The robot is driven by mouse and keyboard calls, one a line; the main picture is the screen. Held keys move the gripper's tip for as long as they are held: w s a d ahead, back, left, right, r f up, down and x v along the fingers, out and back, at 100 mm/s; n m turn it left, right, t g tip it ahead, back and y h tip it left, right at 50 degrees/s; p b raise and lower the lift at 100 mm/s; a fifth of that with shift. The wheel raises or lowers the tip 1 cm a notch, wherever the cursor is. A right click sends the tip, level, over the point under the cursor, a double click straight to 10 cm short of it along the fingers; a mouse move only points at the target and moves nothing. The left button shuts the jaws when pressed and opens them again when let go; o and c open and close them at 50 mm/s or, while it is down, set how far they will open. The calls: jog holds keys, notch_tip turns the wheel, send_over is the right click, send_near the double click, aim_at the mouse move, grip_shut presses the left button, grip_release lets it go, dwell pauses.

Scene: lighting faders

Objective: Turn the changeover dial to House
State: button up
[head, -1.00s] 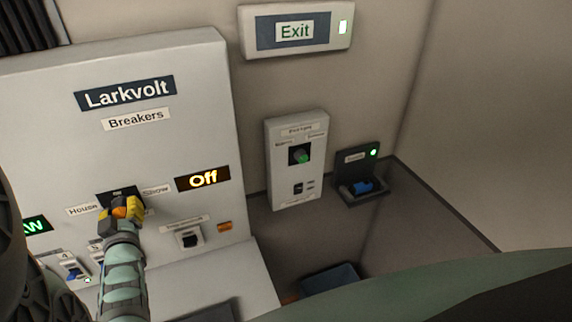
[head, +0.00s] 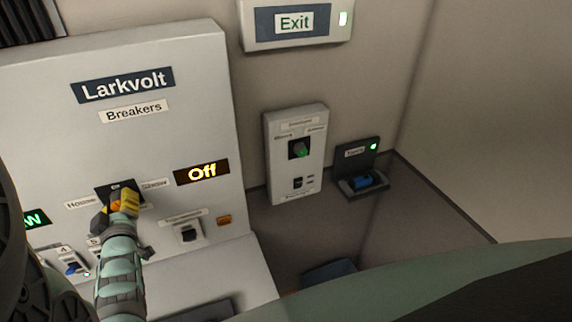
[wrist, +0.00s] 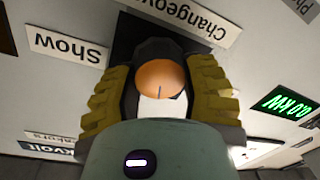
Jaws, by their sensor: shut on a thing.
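The changeover dial has an orange face with a short dark mark; in the wrist view the dial (wrist: 160,78) sits between my fingers. My gripper (head: 115,205), with yellow ribbed pads, is shut on it from both sides; the pads also show in the wrist view (wrist: 160,100). The House label (head: 80,202) is left of the dial and the Show label (head: 154,184) right of it in the head view. The Changeover label (wrist: 185,17) appears upside down in the wrist view. My fingers partly hide the dial, and its exact pointing is unclear.
A smaller wall panel (head: 297,180) and a dark holder with a blue item (head: 362,182) are to the right.

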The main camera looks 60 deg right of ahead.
aim_at(102, 165)
jog(key=shift+f+n+b, duration=0.5)
jog(key=shift+n+b, duration=0.7)
jog(key=shift+b, duration=2.15)
jog(key=n+b, duration=0.2)
jog(key=b, duration=0.6)
jog(key=shift+r+b, duration=0.1)
jog(key=shift+b, duration=0.25)
jog(key=n+b, duration=0.1)
jog(key=b, duration=0.1)
jog(key=n+b, duration=0.1)
jog(key=b, duration=0.1)
jog(key=shift+a+r, duration=0.1)
jog(key=shift+r, duration=0.15)
jog(key=shift+n+g+b, duration=0.3)
jog(key=shift+n+b, duration=0.2)
jog(key=shift+n, duration=0.1)
jog(key=shift+w+n, duration=0.1)
jog(key=shift+n, duration=0.3)
jog(key=o, duration=1.2)
jog(key=shift+r, duration=0.1)
notch_tip(102, 165, up, 9)
jog(key=shift+r, duration=0.45)
